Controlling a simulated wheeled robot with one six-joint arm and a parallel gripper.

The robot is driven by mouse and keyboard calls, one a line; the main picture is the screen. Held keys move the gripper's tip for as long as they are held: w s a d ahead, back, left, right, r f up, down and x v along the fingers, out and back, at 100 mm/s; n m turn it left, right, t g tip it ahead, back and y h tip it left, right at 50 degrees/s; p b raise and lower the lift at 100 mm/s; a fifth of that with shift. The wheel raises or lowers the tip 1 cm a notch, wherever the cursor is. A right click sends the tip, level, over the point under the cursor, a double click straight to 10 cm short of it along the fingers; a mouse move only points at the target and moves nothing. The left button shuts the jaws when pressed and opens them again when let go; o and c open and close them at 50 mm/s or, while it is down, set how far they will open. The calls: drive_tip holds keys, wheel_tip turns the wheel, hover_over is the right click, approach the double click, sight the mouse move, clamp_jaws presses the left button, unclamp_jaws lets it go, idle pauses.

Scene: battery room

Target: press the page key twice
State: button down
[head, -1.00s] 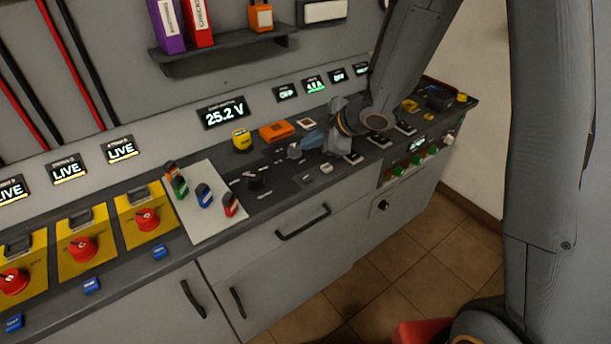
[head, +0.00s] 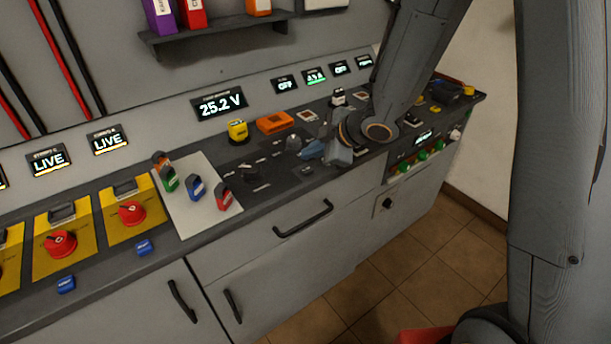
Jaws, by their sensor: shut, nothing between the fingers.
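My gripper (head: 306,152) is shut and empty, low over the dark control panel on the bench, at the end of my arm reaching in from the upper right. The panel (head: 268,172) carries small pale keys and marks, with a pale key (head: 307,171) just in front of my gripper. A dark round knob (head: 293,143) is beside the fingertips. No label here is readable, so I cannot tell which key is the page key. My gripper hides part of the panel, and I cannot tell whether it touches anything. A display (head: 219,105) behind reads 25.2 V.
A yellow mushroom-shaped button (head: 237,130) and an orange block (head: 275,122) stand behind the panel. A white board (head: 190,212) with coloured clips lies left, beside yellow plates with red rotary switches (head: 132,213). Green knobs (head: 421,155) are at right. A shelf (head: 212,38) hangs above.

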sight(310, 171)
drive_tip(key=shift+f+b, duration=0.45)
drive_tip(key=shift+f, duration=0.45)
drive_tip(key=shift+f, duration=0.1)
idle(1.2)
drive_tip(key=shift+f, duration=0.35)
drive_tip(key=shift+f+b, duration=0.4)
drive_tip(key=shift+b, duration=0.1)
idle(0.6)
drive_tip(key=shift+r, duration=0.15)
drive_tip(key=shift+r+p, duration=0.7)
drive_tip(key=shift+p, duration=0.3)
drive_tip(key=shift+r, duration=0.1)
wheel_tip(310, 171, up, 5)
drive_tip(key=p, duration=0.5)
idle(2.4)
